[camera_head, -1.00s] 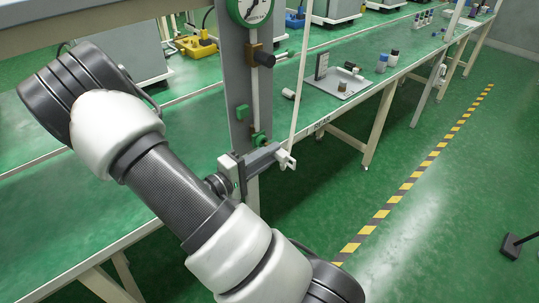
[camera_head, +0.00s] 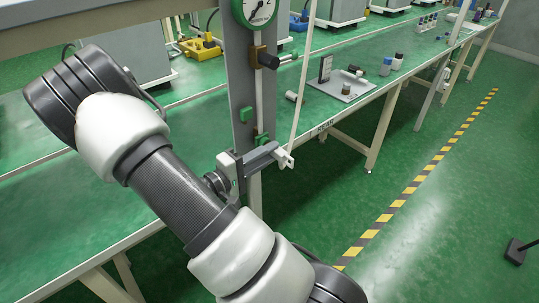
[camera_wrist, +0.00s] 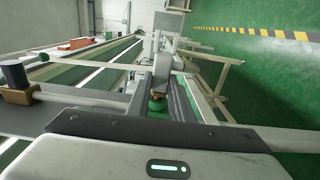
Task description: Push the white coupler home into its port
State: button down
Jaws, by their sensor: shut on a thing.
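My gripper (camera_head: 264,155) is shut in front of the grey column, low on it. The white coupler (camera_head: 285,158) is at its fingertips, at the lower end of a thin white hose that runs upward. In the wrist view the white coupler (camera_wrist: 163,66) shows at the far end of the fingers. A green fitting (camera_head: 262,138) sits on the column just above and behind the fingers; it also shows beside the fingers in the wrist view (camera_wrist: 157,104). I cannot tell whether it is the port, or whether the coupler touches any port.
The grey column (camera_head: 239,75) carries a green-rimmed gauge (camera_head: 259,10), a brass valve with a black knob (camera_head: 267,60) and another green fitting (camera_head: 245,114). Green benches stand behind it. A grey tray (camera_head: 340,88) with small parts lies right of the column. Floor at right is mostly clear.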

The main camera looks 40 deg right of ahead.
jog(key=shift+w, duration=0.35)
jog(key=c, duration=1.5)
grip_release()
jog(key=shift+a, duration=0.1)
